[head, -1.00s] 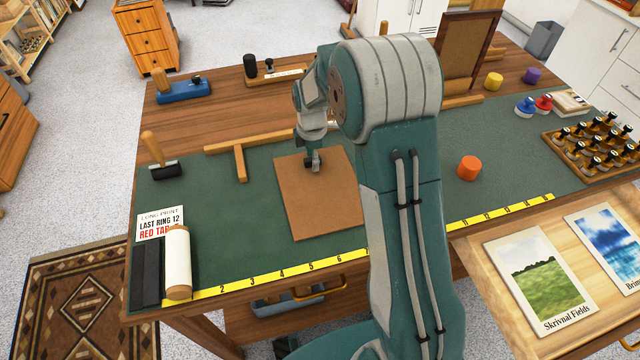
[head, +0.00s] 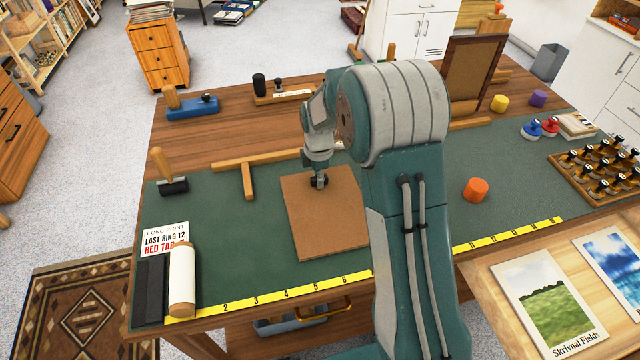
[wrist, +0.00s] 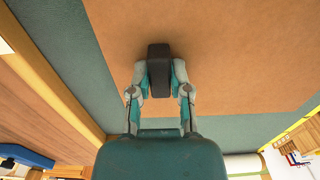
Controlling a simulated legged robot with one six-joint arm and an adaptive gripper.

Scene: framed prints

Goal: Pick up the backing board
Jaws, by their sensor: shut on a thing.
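The backing board (head: 326,222) is a flat brown rectangle over the green mat, left of my arm in the head view. In the wrist view the board (wrist: 230,60) fills much of the picture. A black block-like grip (wrist: 159,72) stands at the board, between my fingertips. My gripper (head: 319,181) is over the upper part of the board. In the wrist view my gripper (wrist: 160,80) is shut on the black grip, one finger on each side. I cannot tell whether the board is clear of the mat.
A wooden T-square (head: 247,178) lies left of the board. A yellow ruler strip (head: 270,297) runs along the near edge. A brown frame (head: 470,75) stands behind my arm.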

